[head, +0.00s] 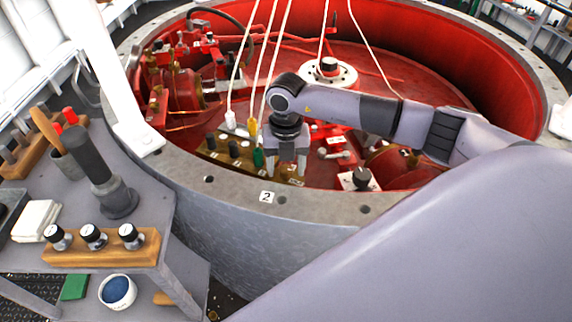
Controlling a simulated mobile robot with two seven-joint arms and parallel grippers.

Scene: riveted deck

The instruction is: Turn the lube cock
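I cannot tell for sure which fitting is the lube cock. A small metal lever with rounded ends (335,154) lies on the red floor of the round pit, just right of my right gripper. A black knob on a white plate (361,179) stands further right, near the rim. My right gripper (290,172) points down inside the near rim, at the right end of a brown block with black and green plugs (228,155). A small brass-coloured part shows at its fingertips. Whether the fingers touch or grip it is unclear. My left gripper is not in view.
The grey pit rim (220,190) with a "2" label runs close in front of the gripper. Red machinery (185,88) fills the pit's left side. A grey bench (150,200) with gauges and tools stands at left.

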